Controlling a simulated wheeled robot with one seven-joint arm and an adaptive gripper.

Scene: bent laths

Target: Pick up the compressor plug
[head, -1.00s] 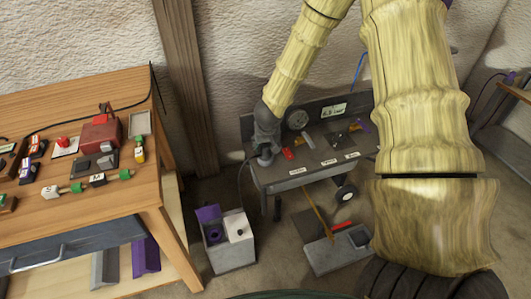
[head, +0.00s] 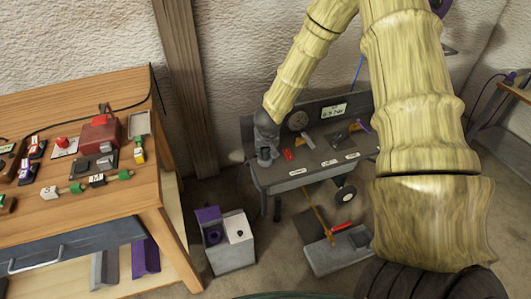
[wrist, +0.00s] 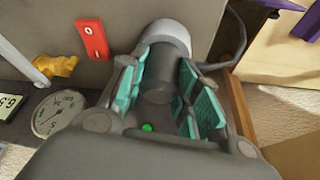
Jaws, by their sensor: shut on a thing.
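The compressor plug (wrist: 157,80) is a dark grey cylinder with a pale grey collar at its far end in the wrist view. My gripper (wrist: 162,95) is shut on it, with teal ribbed finger pads on either side of the cylinder. In the head view my gripper (head: 265,158) is at the left end of the dark grey bench (head: 285,182). The plug is too small and covered to make out there. A dark cord (wrist: 237,45) curves beside the collar in the wrist view. I cannot tell whether the collar touches the bench.
A round gauge (head: 297,120) and a red piece (head: 287,154) are close to my gripper on the bench. A grey-white box with a purple flap (head: 230,245) stands on the floor below. A wooden table (head: 85,180) with several small parts is at left.

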